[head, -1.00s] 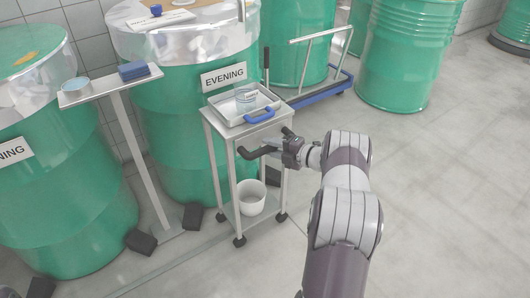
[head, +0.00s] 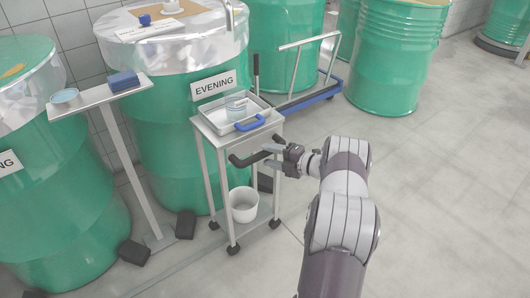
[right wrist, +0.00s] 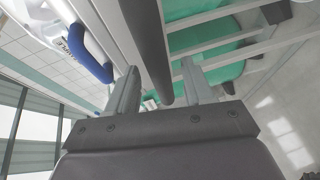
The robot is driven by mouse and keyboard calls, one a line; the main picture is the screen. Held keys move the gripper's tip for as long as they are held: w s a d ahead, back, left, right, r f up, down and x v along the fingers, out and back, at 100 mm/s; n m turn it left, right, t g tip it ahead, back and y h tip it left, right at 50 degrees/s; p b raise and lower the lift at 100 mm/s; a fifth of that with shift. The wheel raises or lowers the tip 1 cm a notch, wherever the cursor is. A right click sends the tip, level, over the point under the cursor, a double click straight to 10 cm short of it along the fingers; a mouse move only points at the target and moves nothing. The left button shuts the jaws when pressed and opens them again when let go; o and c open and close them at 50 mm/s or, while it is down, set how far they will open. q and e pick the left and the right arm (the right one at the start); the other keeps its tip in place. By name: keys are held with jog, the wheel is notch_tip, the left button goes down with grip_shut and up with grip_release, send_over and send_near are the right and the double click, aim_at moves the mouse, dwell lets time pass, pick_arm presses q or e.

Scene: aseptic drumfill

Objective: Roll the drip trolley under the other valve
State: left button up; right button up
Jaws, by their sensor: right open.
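The drip trolley (head: 205,170) is a grey metal stand on dark castors, before the drum labelled EVENING (head: 213,84). My right gripper (head: 269,160) is open at this handle. In the right wrist view the dark bar (right wrist: 150,45) runs between the spread fingers (right wrist: 160,92), with gaps beside it. My left gripper is out of view.
A post with a small shelf (head: 98,96) stands left of the trolley, with dark foot blocks (head: 134,252) on the floor. Another green drum (head: 50,200) is at the left. A blue-based cart (head: 310,97) stands behind. The floor on the right is clear.

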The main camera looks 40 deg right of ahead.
jog(key=p+v, duration=0.2)
jog(key=v, duration=0.8)
jog(key=shift+r, duration=0.1)
